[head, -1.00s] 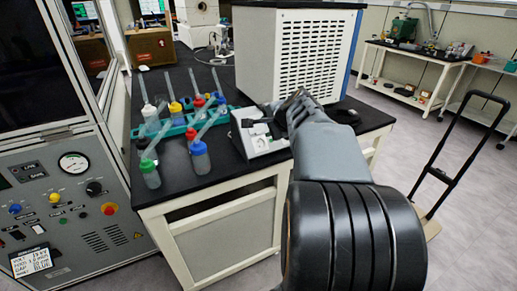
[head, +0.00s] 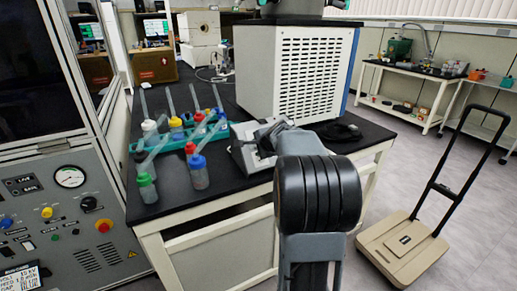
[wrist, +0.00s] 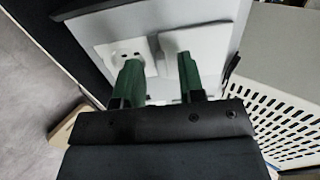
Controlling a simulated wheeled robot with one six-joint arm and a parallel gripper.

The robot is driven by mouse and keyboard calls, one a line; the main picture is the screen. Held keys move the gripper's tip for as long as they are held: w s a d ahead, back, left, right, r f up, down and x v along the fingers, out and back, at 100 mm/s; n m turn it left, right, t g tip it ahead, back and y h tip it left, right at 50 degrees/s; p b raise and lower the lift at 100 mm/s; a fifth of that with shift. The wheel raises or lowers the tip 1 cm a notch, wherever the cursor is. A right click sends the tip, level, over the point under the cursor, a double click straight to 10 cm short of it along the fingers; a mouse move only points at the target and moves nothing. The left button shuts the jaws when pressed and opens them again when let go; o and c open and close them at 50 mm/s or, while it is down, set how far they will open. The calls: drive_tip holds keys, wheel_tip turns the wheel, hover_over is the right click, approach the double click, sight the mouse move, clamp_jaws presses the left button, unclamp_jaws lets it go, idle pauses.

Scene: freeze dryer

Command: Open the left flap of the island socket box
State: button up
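The socket box (head: 241,158) is a light grey box near the front of the black bench, mostly hidden behind my arm in the head view. In the wrist view its pale panel (wrist: 105,32) carries two white units side by side. The left unit is a socket (wrist: 122,50) with its holes showing. The right unit has a flat white cover (wrist: 196,42). My gripper (wrist: 159,64) has two green fingers, spread apart with nothing between them. The left finger overlaps the socket and the right finger overlaps the cover. I cannot tell whether they touch. In the head view the fingertips are hidden.
A teal rack (head: 174,145) with several capped bottles stands left of the box. A white vented machine (head: 300,75) stands behind, and its vent panel shows in the wrist view (wrist: 290,120). A folding cart (head: 403,247) is on the floor at right.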

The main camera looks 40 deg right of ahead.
drive_tip(key=shift+w+f, duration=0.25)
drive_tip(key=shift+w, duration=0.1)
clamp_jaws()
idle(0.5)
